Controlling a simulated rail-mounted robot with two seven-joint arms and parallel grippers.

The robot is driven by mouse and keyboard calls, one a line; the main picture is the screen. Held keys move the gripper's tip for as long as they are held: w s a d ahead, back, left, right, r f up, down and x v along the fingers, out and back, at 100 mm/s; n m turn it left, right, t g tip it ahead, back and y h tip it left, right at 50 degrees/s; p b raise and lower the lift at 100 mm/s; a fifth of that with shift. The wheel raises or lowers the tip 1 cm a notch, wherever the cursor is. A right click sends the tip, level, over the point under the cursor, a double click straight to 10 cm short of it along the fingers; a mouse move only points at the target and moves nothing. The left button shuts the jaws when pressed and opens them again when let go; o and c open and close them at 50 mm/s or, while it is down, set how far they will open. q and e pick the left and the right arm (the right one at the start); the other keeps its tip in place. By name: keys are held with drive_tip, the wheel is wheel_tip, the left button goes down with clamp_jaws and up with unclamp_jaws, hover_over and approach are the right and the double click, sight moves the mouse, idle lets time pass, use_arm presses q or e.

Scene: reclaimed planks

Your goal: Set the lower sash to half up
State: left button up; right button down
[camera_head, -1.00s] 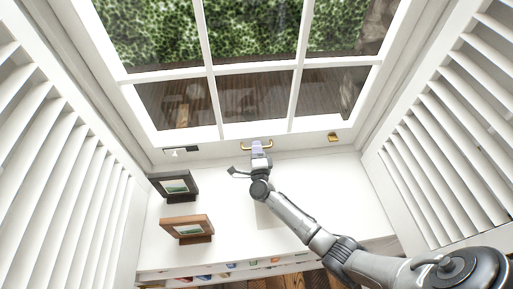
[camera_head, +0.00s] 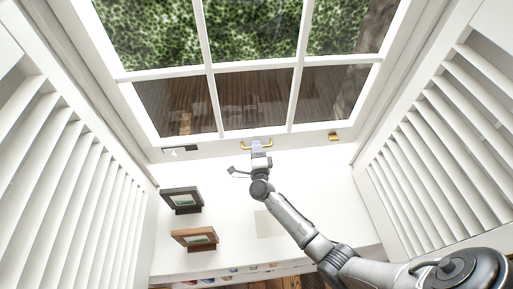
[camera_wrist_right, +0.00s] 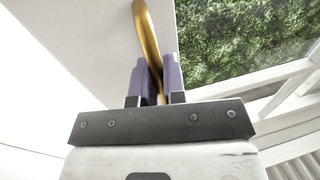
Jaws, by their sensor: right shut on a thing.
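The lower sash (camera_head: 225,146) is a white frame with several glass panes, at the top middle of the head view. A brass handle (camera_head: 245,147) is on its bottom rail. My right gripper (camera_head: 257,145) is at this handle. In the right wrist view, its purple fingers (camera_wrist_right: 157,75) are shut on the curved brass bar (camera_wrist_right: 145,28), one on each side. The handle's middle is hidden by the fingers in the head view. The gap under the sash is hard to judge. My left gripper is not in view.
A black picture frame (camera_head: 182,197) and a brown one (camera_head: 194,237) stand at the left on the white sill (camera_head: 320,215). White louvred shutters flank the window, left (camera_head: 75,190) and right (camera_head: 440,165). A small brass fitting (camera_head: 334,136) is right of the handle. The sill's right side is clear.

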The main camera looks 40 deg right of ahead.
sight(255, 130)
wheel_tip(255, 130, up, 4)
drive_tip(key=shift+f+p, duration=0.2)
drive_tip(key=shift+p, duration=0.8)
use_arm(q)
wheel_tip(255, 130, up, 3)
use_arm(e)
drive_tip(key=shift+f, duration=0.1)
drive_tip(key=c, duration=1.2)
unclamp_jaws()
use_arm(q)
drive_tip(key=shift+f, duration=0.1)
use_arm(e)
drive_tip(key=v, duration=1.4)
drive_tip(key=shift+w, duration=0.1)
